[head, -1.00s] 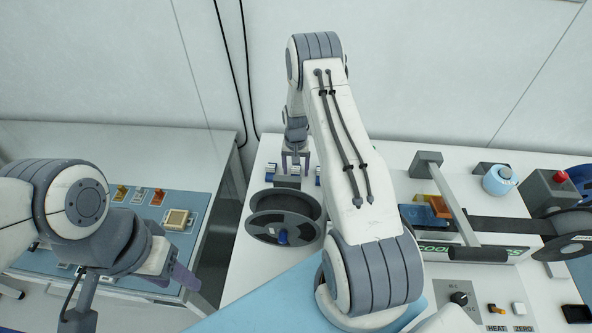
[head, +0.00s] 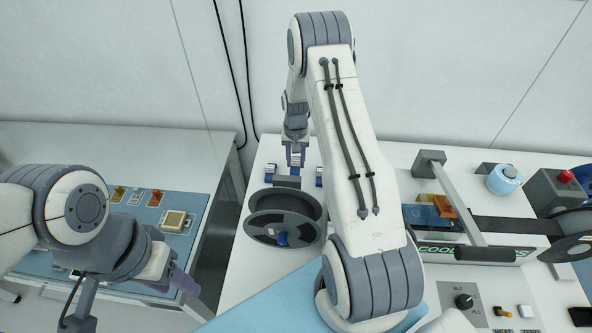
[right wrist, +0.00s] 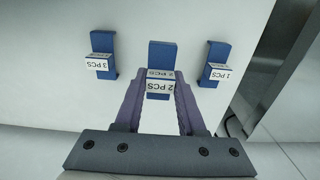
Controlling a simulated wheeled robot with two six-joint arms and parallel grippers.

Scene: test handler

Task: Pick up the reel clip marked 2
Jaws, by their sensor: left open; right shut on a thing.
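My right gripper (right wrist: 160,100) is shut on the reel clip marked 2, a small blue clip with a white "2 PCS" label (right wrist: 159,87), held between its two purple-grey fingers in the right wrist view. A further blue part with a second "2 PCS" label (right wrist: 160,54) shows just behind it; whether it is joined to the held clip I cannot tell. In the head view my right gripper (head: 296,157) hangs over the white bench behind the dark reel. My left gripper (head: 178,276) is open and empty at the lower left, by the side table's edge.
Blue clips marked 3 (right wrist: 101,43) and 1 (right wrist: 217,53) stand on either side of the held one. A dark reel (head: 283,222) is close in front. A lever machine (head: 462,225) stands right. A blue mat (head: 190,232) with small parts covers the left table.

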